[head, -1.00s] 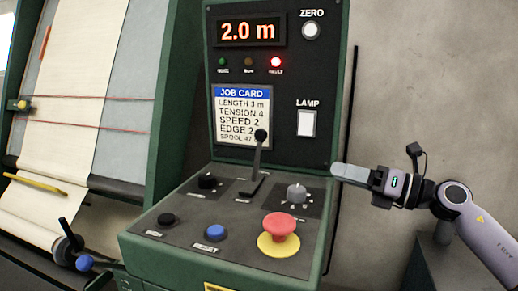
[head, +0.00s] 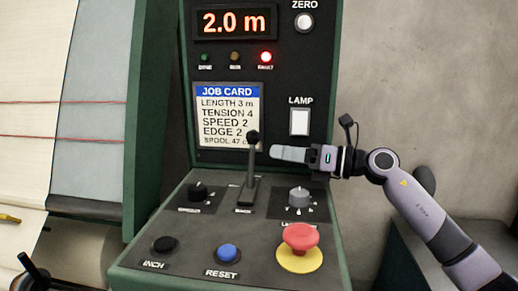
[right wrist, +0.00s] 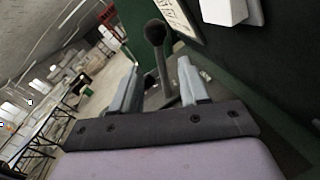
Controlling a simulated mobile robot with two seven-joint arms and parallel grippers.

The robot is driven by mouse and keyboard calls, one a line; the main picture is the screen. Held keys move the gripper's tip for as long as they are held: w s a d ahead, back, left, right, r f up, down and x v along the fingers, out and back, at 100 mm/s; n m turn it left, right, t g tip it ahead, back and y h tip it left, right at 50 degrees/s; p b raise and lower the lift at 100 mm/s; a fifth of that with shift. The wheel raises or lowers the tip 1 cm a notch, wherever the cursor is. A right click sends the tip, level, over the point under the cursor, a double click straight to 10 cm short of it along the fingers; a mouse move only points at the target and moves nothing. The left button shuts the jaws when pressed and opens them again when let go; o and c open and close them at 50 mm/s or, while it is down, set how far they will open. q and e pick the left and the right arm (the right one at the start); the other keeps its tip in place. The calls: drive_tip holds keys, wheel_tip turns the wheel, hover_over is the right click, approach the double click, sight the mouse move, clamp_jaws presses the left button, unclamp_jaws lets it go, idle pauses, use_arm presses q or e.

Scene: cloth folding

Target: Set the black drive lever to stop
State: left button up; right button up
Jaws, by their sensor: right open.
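The black drive lever (head: 252,168) stands roughly upright from its slot in the middle of the console, with a round black knob on top. My right gripper (head: 275,153) is just to the right of the lever's upper part, pointing left at it. In the right wrist view the lever (right wrist: 159,60) shows ahead between the two open fingers of the right gripper (right wrist: 158,80). The fingers do not appear to touch it. My left gripper is not in view.
The console has a black knob (head: 198,192), a grey knob (head: 298,196), a black inch button (head: 164,245), a blue reset button (head: 228,253) and a red mushroom button (head: 300,238). The display (head: 235,22) reads 2.0 m and the red fault light (head: 266,57) is lit. A job card (head: 228,115) hangs behind.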

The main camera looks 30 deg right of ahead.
sight(251, 165)
drive_tip(key=shift+p+x, duration=0.5)
drive_tip(key=shift+x, duration=2.25)
clamp_jaws()
